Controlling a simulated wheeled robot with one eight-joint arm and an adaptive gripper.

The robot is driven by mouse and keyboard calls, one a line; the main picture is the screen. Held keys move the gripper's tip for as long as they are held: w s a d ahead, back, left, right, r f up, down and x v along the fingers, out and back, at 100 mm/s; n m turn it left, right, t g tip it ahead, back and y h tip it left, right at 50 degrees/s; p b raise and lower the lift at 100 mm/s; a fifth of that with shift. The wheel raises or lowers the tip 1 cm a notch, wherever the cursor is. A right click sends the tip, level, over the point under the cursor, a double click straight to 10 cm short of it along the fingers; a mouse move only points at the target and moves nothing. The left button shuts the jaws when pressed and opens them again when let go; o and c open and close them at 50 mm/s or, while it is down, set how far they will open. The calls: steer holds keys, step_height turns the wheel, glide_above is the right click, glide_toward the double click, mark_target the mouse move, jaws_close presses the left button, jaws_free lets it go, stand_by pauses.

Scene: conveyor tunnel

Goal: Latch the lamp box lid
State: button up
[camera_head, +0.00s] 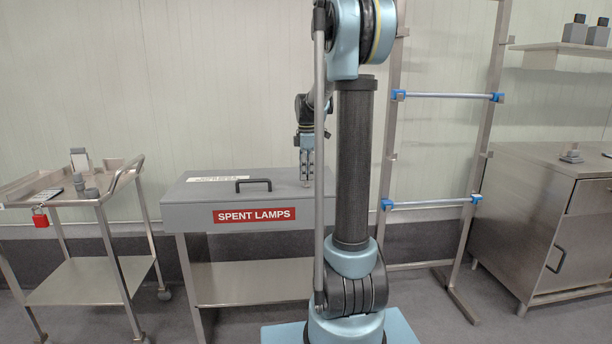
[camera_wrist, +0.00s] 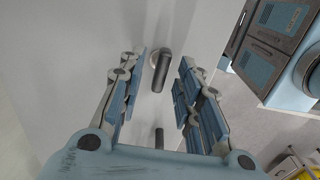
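The grey lamp box (camera_head: 200,212) with the red "SPENT LAMPS" label stands at the middle left in the head view. Its lid (camera_head: 215,192) lies down flat and has a black bar handle (camera_head: 253,184). My gripper (camera_head: 306,180) points down over the right part of the lid. In the wrist view my gripper (camera_wrist: 161,72) is open. A dark lever (camera_wrist: 178,72) on a pale round base shows between its fingertips, apart from the pads as far as I can see. A second dark piece (camera_wrist: 159,138) shows nearer the palm; I cannot tell what it is. My arm hides the box's right end in the head view.
A steel cart (camera_head: 100,196) with small items and a red padlock (camera_head: 40,219) stands at left. A metal rack (camera_head: 440,203) with blue-ended bars stands right of my arm, and a steel cabinet (camera_head: 530,215) at far right. The lid around my gripper looks clear.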

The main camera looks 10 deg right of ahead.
steer(key=shift+f, duration=0.45)
jaws_close()
